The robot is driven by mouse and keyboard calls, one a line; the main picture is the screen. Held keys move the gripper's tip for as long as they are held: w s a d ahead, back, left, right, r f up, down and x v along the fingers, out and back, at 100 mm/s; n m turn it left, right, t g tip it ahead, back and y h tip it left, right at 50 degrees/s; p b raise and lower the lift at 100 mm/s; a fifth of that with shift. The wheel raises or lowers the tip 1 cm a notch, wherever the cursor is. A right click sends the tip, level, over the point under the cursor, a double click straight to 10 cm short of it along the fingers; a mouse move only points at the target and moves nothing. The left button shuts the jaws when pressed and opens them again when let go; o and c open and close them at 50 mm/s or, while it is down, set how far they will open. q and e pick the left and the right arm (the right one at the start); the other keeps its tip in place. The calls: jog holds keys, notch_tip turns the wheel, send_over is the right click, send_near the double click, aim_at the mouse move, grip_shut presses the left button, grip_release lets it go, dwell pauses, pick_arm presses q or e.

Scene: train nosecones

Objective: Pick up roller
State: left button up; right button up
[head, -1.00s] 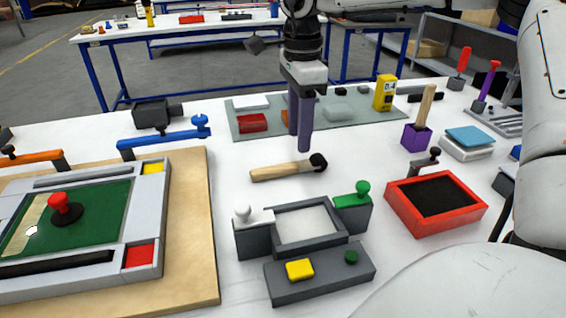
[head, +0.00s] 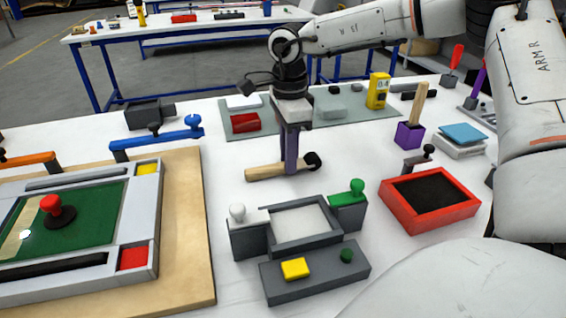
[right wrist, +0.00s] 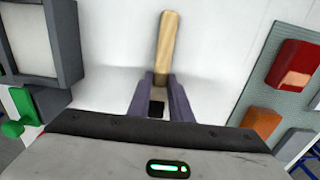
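The roller lies on the white table with a pale wooden handle (head: 265,172) and a dark head (head: 313,160) at its right end. My right gripper (head: 290,170) points down at the roller, its purple fingers around the part between handle and head. In the right wrist view the handle (right wrist: 167,45) runs up from between the two fingers (right wrist: 160,80). Something dark shows between the fingers there. Whether the fingers press on the roller is not clear. The roller appears to rest on the table. My left gripper is not in view.
A grey frame with a white tray (head: 300,225) stands in front of the roller. A red tray (head: 430,202) is at the right, a board with a green panel (head: 95,225) at the left. A grey-green mat (head: 345,132) with small blocks lies behind. Bare table surrounds the roller.

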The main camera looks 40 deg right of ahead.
grip_shut()
notch_tip(320, 180, up, 10)
jog(key=shift+o, duration=0.5)
grip_release()
grip_shut()
dwell(0.6)
